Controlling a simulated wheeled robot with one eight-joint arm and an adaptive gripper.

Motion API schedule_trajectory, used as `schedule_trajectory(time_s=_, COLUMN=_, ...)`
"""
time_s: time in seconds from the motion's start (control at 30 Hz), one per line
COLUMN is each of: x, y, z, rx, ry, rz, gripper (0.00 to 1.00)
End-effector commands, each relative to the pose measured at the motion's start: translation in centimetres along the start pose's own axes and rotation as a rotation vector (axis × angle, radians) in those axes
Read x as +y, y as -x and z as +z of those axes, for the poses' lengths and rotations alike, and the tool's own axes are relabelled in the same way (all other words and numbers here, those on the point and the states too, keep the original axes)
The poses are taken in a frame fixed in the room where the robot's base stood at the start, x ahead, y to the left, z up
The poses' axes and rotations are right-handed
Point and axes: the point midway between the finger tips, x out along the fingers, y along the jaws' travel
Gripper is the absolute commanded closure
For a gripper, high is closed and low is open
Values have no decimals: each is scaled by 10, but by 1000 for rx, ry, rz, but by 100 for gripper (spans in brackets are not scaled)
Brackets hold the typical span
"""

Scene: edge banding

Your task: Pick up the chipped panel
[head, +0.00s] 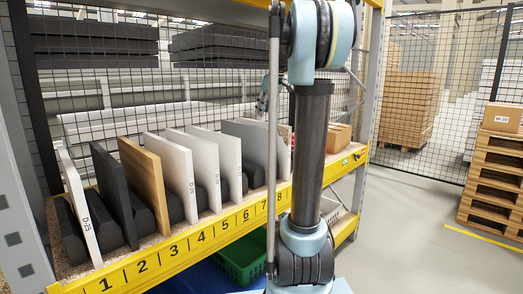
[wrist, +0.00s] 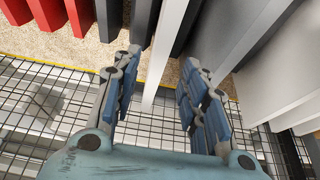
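Several upright panels stand in numbered slots on the shelf: a white panel marked D 25 (head: 80,205), a black panel (head: 115,195), a wood-toned panel (head: 145,178), and white and grey ones (head: 258,145) further right. The edge of a white panel (wrist: 160,75) shows between the fingers, with visible gaps on both sides. In the head view, my arm hides part of the right-hand slots.
The shelf has a yellow front rail (head: 205,238) with slot numbers. Dark panels (wrist: 213,28) and red blocks (wrist: 80,15) flank the gripper in the wrist view. Cardboard boxes (head: 338,134) sit at the shelf's right end. A green crate (head: 242,258) is below. Wire mesh stands behind.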

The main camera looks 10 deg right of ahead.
Motion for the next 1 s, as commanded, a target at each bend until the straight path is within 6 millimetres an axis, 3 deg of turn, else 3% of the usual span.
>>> schedule_trajectory(time_s=0.1, x=0, y=-15, z=0, rx=0, ry=1, rz=0, gripper=60)
schedule_trajectory(time_s=0.37, x=0, y=-31, z=0, rx=0, ry=0, rz=0, gripper=60)
schedule_trajectory(time_s=0.7, x=2, y=-71, z=0, rx=0, ry=-1, rz=0, gripper=60)
schedule_trajectory(time_s=1.0, x=2, y=-76, z=1, rx=0, ry=-1, rz=0, gripper=60)
